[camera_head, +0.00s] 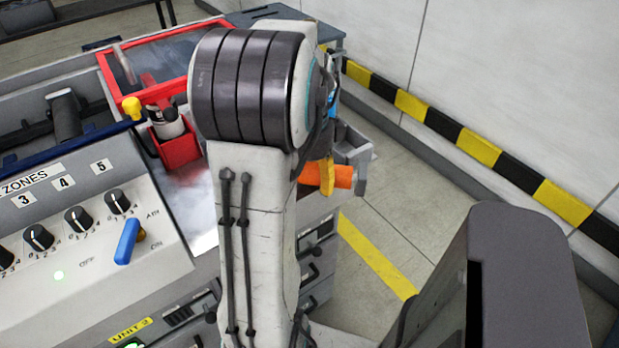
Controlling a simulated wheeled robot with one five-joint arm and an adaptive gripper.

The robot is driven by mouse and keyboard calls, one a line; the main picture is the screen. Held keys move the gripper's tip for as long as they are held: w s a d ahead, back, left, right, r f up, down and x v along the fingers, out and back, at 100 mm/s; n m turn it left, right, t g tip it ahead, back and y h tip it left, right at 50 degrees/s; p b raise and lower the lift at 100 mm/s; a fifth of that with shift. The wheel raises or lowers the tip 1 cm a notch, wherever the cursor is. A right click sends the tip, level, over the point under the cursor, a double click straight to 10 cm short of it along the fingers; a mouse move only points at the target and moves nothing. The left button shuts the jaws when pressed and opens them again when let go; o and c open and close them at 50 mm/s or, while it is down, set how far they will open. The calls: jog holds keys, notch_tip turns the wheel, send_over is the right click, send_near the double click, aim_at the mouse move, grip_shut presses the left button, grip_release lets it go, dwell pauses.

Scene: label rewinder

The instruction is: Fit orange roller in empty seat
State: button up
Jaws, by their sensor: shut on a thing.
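The orange roller (332,178) shows just right of my arm, beyond it, lying roughly level, with its left part hidden. My gripper (327,168) is mostly hidden behind my arm; it is shut on the orange roller. A grey bracket-like part (361,155) stands close at the roller's right end; I cannot tell whether they touch. I cannot make out the empty seat; my arm covers much of the machine's right side.
A control panel (85,250) with knobs and a blue lever (127,242) is at left. A red-framed opening (113,78) and a red holder with a bottle (180,150) lie beyond it. Open floor (430,220) lies right, before a wall with a striped curb (480,148).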

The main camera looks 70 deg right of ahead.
jog(key=shift+f, duration=0.1)
jog(key=o, duration=1.3)
